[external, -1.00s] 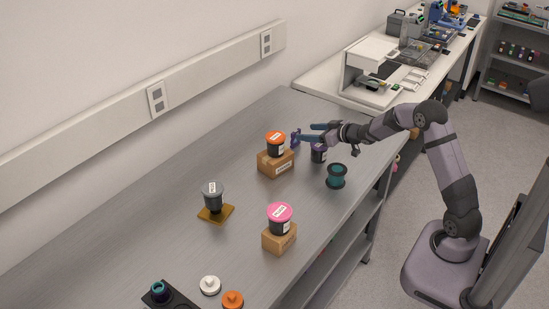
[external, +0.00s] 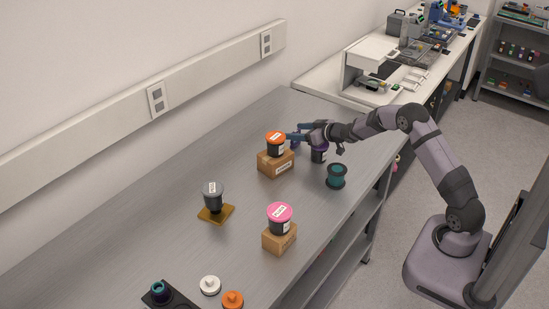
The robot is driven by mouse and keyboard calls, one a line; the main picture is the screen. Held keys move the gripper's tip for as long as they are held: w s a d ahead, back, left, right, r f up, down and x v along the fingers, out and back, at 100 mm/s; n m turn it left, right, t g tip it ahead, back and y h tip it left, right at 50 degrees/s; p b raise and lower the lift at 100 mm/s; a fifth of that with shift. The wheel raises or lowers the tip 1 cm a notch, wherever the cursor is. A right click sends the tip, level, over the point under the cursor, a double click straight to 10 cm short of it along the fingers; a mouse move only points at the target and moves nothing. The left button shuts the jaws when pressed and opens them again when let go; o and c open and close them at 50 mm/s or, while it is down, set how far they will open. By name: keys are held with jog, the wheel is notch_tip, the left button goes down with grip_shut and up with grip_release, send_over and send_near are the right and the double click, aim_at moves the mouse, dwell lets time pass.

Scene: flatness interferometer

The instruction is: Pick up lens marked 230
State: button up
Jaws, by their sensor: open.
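Several dark cylinders, apparently the lenses, stand on the steel bench. One has an orange top (external: 276,138) and sits on a cardboard box. One has a pink top (external: 279,212) and sits on another box. A grey-topped one (external: 212,189) stands on an amber plate. A dark purple one (external: 319,155) stands on the bench, partly hidden by my gripper. The white labels are too small to read, so I cannot tell which is marked 230. My gripper (external: 293,137) is open and empty, its blue fingers just right of the orange-topped cylinder; I cannot tell whether they touch it.
A teal spool-shaped piece (external: 336,177) stands right of the boxes. The near end holds a white cap (external: 210,285), an orange cap (external: 232,300) and a black holder (external: 173,301) with a teal ring. The bench's left side is clear, up to the wall.

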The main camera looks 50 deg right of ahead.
aim_at(296, 131)
jog(key=shift+w+f, duration=0.15)
jog(key=shift+w, duration=0.2)
jog(key=shift+c, duration=0.7)
jog(key=c, duration=1)
notch_tip(296, 131, up, 10)
jog(key=shift+d+r+p, duration=0.1)
jog(key=shift+p, duration=0.6)
